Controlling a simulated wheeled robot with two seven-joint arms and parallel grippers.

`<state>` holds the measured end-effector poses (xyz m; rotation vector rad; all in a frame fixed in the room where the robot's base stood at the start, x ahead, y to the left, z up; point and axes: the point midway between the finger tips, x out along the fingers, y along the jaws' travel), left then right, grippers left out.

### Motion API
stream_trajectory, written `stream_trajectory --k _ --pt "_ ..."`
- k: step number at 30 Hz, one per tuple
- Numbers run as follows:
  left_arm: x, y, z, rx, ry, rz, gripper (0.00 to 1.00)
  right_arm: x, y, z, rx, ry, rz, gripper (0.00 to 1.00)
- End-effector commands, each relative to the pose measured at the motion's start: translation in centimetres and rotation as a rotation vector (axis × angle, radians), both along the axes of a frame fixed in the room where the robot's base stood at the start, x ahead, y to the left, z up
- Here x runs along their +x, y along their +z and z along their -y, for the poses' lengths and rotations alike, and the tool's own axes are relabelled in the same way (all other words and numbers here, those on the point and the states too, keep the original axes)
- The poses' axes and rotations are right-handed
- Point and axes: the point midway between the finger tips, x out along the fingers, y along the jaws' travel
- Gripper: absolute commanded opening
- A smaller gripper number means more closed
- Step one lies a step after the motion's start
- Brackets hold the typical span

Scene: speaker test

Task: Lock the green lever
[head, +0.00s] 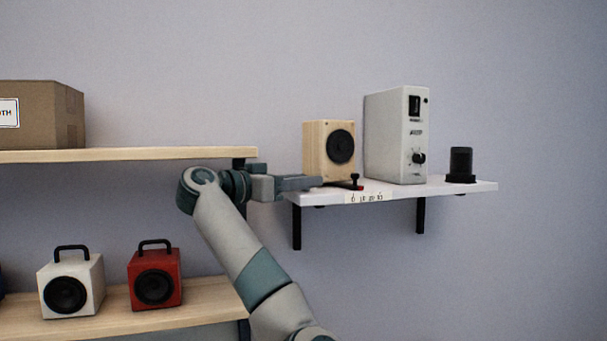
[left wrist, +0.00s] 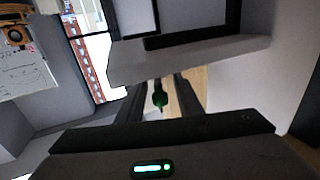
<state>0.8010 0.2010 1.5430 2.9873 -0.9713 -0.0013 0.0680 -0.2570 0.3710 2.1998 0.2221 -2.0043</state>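My left gripper (head: 308,183) is at the left front end of the white shelf (head: 440,188), in front of the wooden speaker (head: 318,152). In the left wrist view, the dark fingers of the left gripper (left wrist: 160,92) are apart. A small dark green lever (left wrist: 159,97) shows between them, with a gap on each side; I cannot tell how deep between the fingers it is. I cannot make out the green lever in the head view. My right gripper is not in view.
Wooden shelves at left hold a cardboard box (head: 50,112), a white speaker (head: 70,283) and a red speaker (head: 154,277). The wall at right is bare.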

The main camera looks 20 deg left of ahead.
Motion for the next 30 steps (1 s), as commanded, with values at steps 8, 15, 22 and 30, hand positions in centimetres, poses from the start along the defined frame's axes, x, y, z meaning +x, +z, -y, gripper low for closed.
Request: stream_trajectory --k 8,15,22,30 --pt "0.4 -0.1 0.2 0.001 0.001 0.001 0.33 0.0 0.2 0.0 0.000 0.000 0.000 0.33" --pt "0.4 0.0 0.2 0.001 0.001 0.001 0.04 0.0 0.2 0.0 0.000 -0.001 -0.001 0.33" --pt "0.3 -0.1 0.2 0.001 0.002 0.001 0.00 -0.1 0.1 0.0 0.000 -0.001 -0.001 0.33" --pt "0.3 -0.4 0.2 0.002 0.029 0.002 0.00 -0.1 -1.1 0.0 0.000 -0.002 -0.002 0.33"
